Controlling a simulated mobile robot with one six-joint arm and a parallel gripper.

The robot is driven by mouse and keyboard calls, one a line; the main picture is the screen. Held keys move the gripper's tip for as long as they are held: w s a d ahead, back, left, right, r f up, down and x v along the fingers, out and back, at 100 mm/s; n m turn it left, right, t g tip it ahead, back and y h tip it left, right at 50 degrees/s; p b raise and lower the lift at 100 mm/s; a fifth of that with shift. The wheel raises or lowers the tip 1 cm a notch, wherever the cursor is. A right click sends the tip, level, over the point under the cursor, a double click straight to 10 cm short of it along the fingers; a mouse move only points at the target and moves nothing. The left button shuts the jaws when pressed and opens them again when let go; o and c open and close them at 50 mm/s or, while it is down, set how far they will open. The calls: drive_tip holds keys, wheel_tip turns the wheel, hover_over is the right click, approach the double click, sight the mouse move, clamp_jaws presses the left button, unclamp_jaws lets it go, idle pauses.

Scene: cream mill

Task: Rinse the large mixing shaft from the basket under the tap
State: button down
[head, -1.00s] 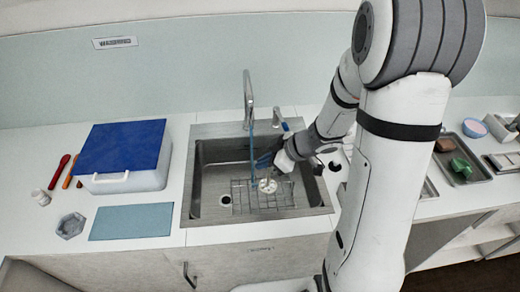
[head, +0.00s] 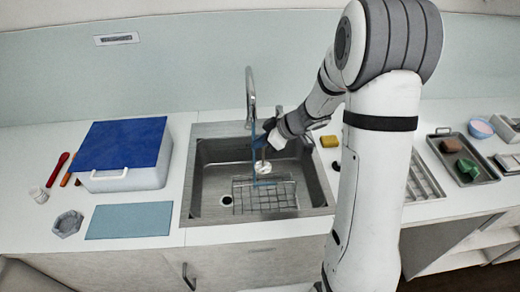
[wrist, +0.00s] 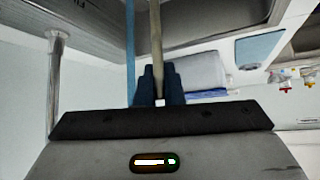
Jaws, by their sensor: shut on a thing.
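My gripper (head: 267,138) is shut on the mixing shaft, with its dark fingers also in the wrist view (wrist: 158,88). The shaft hangs roughly upright over the sink, its pale rod (wrist: 156,40) between the fingers and its whitish head (head: 262,167) low in the head view. The tap (head: 249,92) stands behind the sink. A thin blue stream of water (head: 253,155) falls from it, just left of the rod; it also shows in the wrist view (wrist: 130,50). I cannot tell whether water touches the shaft. The wire basket (head: 240,197) lies in the sink (head: 212,178).
A white box with a blue lid (head: 124,150) stands left of the sink, behind a teal mat (head: 129,222). A yellow sponge (head: 330,141) lies right of the sink. Trays (head: 468,160) with small items stand farther right.

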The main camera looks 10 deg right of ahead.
drive_tip(key=shift+w+a+f+p, duration=0.15)
drive_tip(key=shift+w+p, duration=0.35)
drive_tip(key=shift+w, duration=0.35)
drive_tip(key=shift+w+a+f+p, duration=0.15)
drive_tip(key=shift+w+p, duration=0.3)
drive_tip(key=shift+w, duration=0.45)
drive_tip(key=shift+w+a+f+p, duration=0.1)
drive_tip(key=shift+w+f+p, duration=0.1)
drive_tip(key=shift+w+p, duration=0.5)
drive_tip(key=shift+w, duration=0.15)
drive_tip(key=shift+d, duration=0.25)
drive_tip(key=shift+w+d+p, duration=0.1)
drive_tip(key=shift+d+p, duration=0.35)
drive_tip(key=shift+p, duration=0.05)
drive_tip(key=shift+a, duration=0.15)
drive_tip(key=shift+a+p, duration=0.4)
drive_tip(key=shift+a, duration=0.1)
